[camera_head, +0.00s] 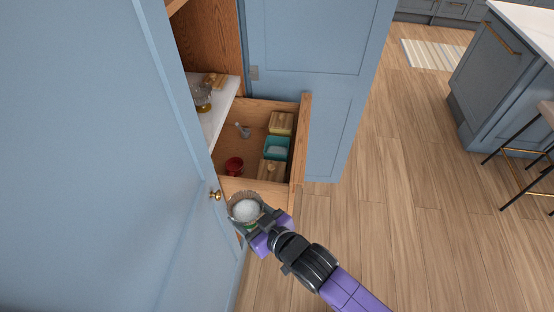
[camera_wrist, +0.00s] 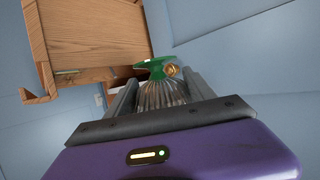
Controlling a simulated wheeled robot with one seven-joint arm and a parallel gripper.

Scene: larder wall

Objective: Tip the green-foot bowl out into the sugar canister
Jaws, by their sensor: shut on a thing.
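The green-foot bowl (camera_head: 245,210) is ribbed clear glass with white contents. In the head view it is upright, its open top facing up. In the wrist view its ribbed side (camera_wrist: 162,95) and green foot (camera_wrist: 153,70) show between the fingers. My gripper (camera_head: 259,222) is shut on the bowl, in front of the open drawer and below its contents in the picture. A teal open container (camera_head: 277,148) with pale contents stands in the drawer. No sugar label is readable, so I cannot tell for sure whether it is the sugar canister.
The drawer (camera_head: 304,125) also holds a yellow wood-lidded box (camera_head: 281,123), another wood-lidded box (camera_head: 271,170), a red mug (camera_head: 234,166) and a grey utensil (camera_head: 243,131). A blue door with a brass knob (camera_head: 215,195) is close left. An amber glass vessel (camera_head: 202,98) stands on the shelf.

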